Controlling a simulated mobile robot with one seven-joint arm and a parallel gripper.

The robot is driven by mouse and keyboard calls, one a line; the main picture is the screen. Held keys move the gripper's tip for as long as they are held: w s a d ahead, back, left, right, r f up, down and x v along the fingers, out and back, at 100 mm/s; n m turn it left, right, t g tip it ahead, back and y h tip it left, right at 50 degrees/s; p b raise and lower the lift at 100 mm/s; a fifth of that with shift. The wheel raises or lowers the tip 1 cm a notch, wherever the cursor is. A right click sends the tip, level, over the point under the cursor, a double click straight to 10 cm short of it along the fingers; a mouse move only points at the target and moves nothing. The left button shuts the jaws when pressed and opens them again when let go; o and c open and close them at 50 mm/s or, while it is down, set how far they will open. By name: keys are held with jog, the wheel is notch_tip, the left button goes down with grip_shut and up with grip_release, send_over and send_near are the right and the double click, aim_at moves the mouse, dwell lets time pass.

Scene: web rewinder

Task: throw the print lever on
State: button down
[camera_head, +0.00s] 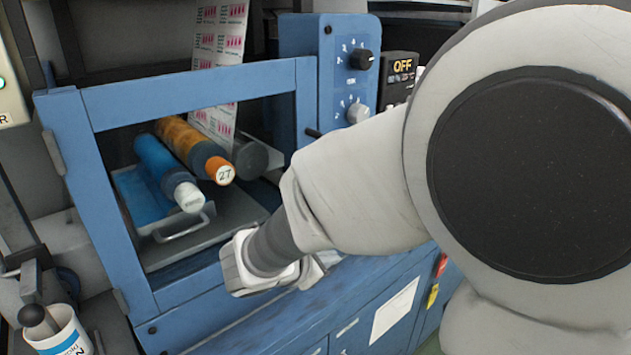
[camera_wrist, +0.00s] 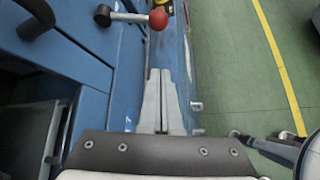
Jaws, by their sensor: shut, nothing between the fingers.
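A lever with a red ball end (camera_wrist: 158,19) shows at the top of the wrist view. Its pale shaft runs right from a dark pivot (camera_wrist: 103,15) on the blue machine. I take it for the print lever, but no label for it is readable. My gripper (camera_wrist: 161,72) is shut and empty, its fingertips below the ball in the picture and apart from it. In the head view my arm covers the fingers, and I cannot make out the red lever. A black sign (camera_head: 400,75) there reads OFF.
A blue frame (camera_head: 200,78) surrounds the rollers, including a blue one (camera_head: 165,170) and an orange one (camera_head: 190,145). A panel holds a black knob (camera_head: 361,59). A curved black handle (camera_wrist: 38,18) is left of the lever.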

jog(key=shift+w+a+f+n, duration=0.15)
jog(key=shift+a+f+n, duration=0.25)
jog(key=shift+a, duration=0.05)
jog(key=shift+d, duration=0.1)
jog(key=b+x, duration=0.2)
jog(key=x, duration=0.8)
jog(key=shift+w+f, duration=0.1)
jog(key=shift+f, duration=0.1)
jog(key=shift+s+d+r+p, duration=0.1)
jog(key=shift+d+r, duration=0.2)
jog(key=shift+r, duration=0.35)
jog(key=shift+s+d+r+p, duration=0.15)
jog(key=shift+d+r, duration=0.1)
jog(key=shift+r, duration=0.4)
jog(key=shift+d+r+p, duration=0.1)
jog(key=shift+d+r, duration=0.2)
jog(key=shift+r, duration=0.4)
jog(key=shift+r, duration=0.1)
jog(key=shift+s+r+p, duration=0.1)
jog(key=shift+r+p, duration=0.05)
jog(key=shift+p, duration=0.6)
